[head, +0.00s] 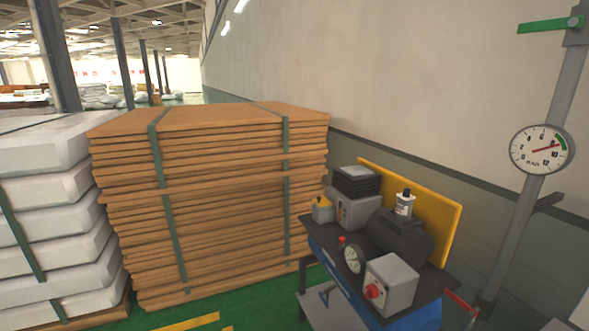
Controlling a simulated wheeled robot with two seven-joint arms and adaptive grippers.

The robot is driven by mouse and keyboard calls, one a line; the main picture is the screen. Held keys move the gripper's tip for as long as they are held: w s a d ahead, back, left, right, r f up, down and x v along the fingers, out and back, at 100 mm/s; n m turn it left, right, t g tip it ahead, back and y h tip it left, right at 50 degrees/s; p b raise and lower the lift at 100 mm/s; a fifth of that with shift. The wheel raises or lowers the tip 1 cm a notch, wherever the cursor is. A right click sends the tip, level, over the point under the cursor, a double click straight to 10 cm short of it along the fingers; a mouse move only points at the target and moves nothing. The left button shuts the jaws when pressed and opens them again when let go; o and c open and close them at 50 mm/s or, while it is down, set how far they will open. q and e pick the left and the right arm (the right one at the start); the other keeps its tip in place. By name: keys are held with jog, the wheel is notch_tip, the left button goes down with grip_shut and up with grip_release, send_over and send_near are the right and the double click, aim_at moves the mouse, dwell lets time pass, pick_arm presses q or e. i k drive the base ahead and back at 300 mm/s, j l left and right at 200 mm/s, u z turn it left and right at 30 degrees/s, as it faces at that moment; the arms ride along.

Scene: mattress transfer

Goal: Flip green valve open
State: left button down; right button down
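The green valve (549,25) is a flat green lever at the top right of the head view. It lies about level, reaching left from a grey fitting on an upright grey pipe (541,190). A round white pressure gauge (542,149) sits on the same pipe below the lever, its needle pointing to the upper right. Neither of my grippers shows in the head view.
A cart with a dark top (436,275) carries a compressor tank (398,237), a small gauge and a grey box with a red knob (391,285). Strapped brown boards (225,200) and white mattresses (55,200) stand left. Green floor shows in front of the boards.

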aim_at(577, 22)
jog(key=k+z, duration=0.2)
jog(key=z, duration=1.05)
